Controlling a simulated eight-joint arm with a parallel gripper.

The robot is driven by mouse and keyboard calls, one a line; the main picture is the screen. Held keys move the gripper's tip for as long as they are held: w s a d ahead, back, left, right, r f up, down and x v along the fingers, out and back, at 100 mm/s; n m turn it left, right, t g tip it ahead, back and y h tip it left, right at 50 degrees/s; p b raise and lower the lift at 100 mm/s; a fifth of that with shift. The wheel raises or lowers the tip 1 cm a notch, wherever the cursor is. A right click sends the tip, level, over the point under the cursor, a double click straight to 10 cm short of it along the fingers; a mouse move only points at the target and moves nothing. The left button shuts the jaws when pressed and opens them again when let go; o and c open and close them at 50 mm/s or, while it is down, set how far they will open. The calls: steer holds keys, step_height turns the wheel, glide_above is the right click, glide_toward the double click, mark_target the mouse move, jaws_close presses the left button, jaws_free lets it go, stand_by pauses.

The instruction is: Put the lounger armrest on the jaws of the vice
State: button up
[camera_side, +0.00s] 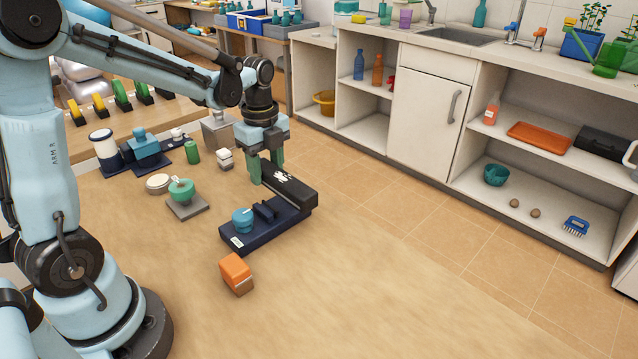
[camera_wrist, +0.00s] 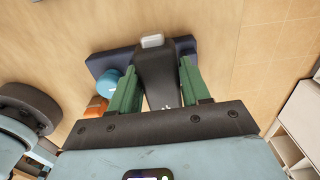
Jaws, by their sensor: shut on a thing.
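The lounger armrest (camera_side: 290,186) is a long black bar with white marks on top. My gripper (camera_side: 267,172) has green fingers, one on each side of the bar, and is shut on it. In the wrist view the armrest (camera_wrist: 155,75) runs between the fingers (camera_wrist: 158,66), with a pale patch at its far end. The vice (camera_side: 250,238) has a dark navy base, a blue round part and a dark raised part. The armrest overlaps the vice's back part. I cannot tell whether they touch, and the jaws are partly hidden. The vice (camera_wrist: 104,62) also shows in the wrist view.
An orange block (camera_side: 237,272) lies in front of the vice. A grey plate with a green round part (camera_side: 182,190) stands to the left, with a green can (camera_side: 192,152) and a small white-grey block (camera_side: 225,158) behind. The tabletop at front right is clear.

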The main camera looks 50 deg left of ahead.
mark_target(266, 182)
steer(key=shift+w+a+f, duration=0.2)
steer(key=shift+a+f, duration=0.25)
steer(key=shift+a, duration=0.3)
steer(key=shift+f, duration=2.05)
steer(key=o, duration=1.3)
steer(key=shift+f, duration=0.1)
